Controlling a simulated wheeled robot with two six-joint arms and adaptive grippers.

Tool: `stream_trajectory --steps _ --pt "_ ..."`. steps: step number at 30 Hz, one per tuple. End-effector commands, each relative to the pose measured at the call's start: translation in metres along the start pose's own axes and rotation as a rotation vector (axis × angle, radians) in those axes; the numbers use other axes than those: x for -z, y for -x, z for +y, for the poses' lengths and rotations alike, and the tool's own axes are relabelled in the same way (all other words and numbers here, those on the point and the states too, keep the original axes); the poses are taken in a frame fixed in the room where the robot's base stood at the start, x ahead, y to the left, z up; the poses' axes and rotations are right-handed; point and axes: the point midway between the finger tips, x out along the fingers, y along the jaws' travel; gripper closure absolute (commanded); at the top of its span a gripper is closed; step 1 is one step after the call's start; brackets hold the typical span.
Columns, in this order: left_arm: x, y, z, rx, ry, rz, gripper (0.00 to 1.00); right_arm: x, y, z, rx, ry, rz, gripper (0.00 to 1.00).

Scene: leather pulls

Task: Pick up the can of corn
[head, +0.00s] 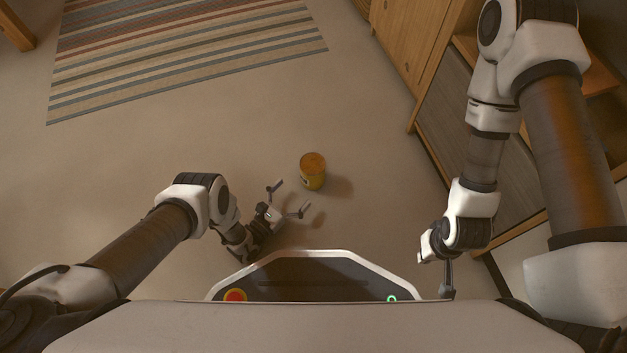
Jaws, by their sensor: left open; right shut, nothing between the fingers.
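The can of corn (312,172) stands upright on the bare floor near the middle of the head view, with a yellow-orange side and an orange-brown top. My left gripper (290,197) is open and empty. Its two fingers point toward the can, with the can a little beyond and to the right of them; it looks apart from both fingers. My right gripper (448,292) is shut and empty, pointing down at the right, beside the front of my base and well away from the can.
A striped rug (185,50) lies on the floor at the upper left. A wooden cabinet (415,45) with dark panels runs along the right side, close to my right arm. The floor (370,130) around the can is clear. A piece of wooden furniture (17,27) shows at the top left corner.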

Motion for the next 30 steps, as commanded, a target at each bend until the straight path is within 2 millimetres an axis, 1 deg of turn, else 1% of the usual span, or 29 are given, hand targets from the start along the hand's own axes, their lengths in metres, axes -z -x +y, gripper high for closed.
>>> stream_trajectory --steps 5,8,11,13,16,21,22,23,24,26,27,28,29,30 --pt "0.001 -0.023 -0.001 0.003 0.000 -0.001 0.00 0.001 -0.012 0.000 0.000 -0.003 0.003 1.00" --pt "0.003 -0.037 0.000 0.003 0.001 -0.001 0.00 0.002 -0.023 0.001 0.000 -0.005 0.004 1.00" --pt "0.005 -0.057 0.001 0.004 -0.001 -0.002 0.00 0.002 -0.039 0.001 -0.001 -0.008 0.006 1.00" --pt "0.003 -0.068 0.001 0.003 0.000 0.000 0.00 0.002 -0.043 0.001 -0.001 -0.009 0.006 1.00" --pt "0.000 -0.075 0.001 0.003 0.001 0.001 0.00 0.003 -0.044 0.001 -0.001 -0.010 0.007 1.00" --pt "-0.002 -0.076 0.001 0.002 0.001 0.002 0.00 0.003 -0.042 0.001 -0.001 -0.010 0.008 1.00" --pt "-0.002 -0.076 0.001 0.002 0.001 0.002 0.07 0.003 -0.042 0.001 -0.001 -0.010 0.008 1.00" --pt "-0.002 -0.076 0.001 0.002 0.001 0.002 0.18 0.003 -0.042 0.001 -0.001 -0.010 0.008 1.00" --pt "-0.002 -0.076 0.001 0.002 0.001 0.002 0.32 0.003 -0.042 0.001 -0.001 -0.010 0.008 1.00" --pt "-0.002 -0.076 0.001 0.002 0.001 0.002 0.53 0.003 -0.042 0.001 -0.001 -0.010 0.007 1.00" --pt "-0.002 -0.076 0.001 0.002 0.001 0.002 0.67 0.003 -0.042 0.001 -0.001 -0.010 0.007 1.00" --pt "-0.002 -0.076 0.001 0.002 0.001 0.002 0.78 0.003 -0.042 0.001 -0.001 -0.010 0.007 1.00" --pt "-0.002 -0.076 0.001 0.002 0.001 0.002 0.81 0.003 -0.042 0.001 -0.001 -0.010 0.007 1.00" --pt "-0.003 -0.076 0.001 0.002 0.001 0.000 0.81 0.003 -0.042 0.001 -0.001 -0.010 0.007 1.00"
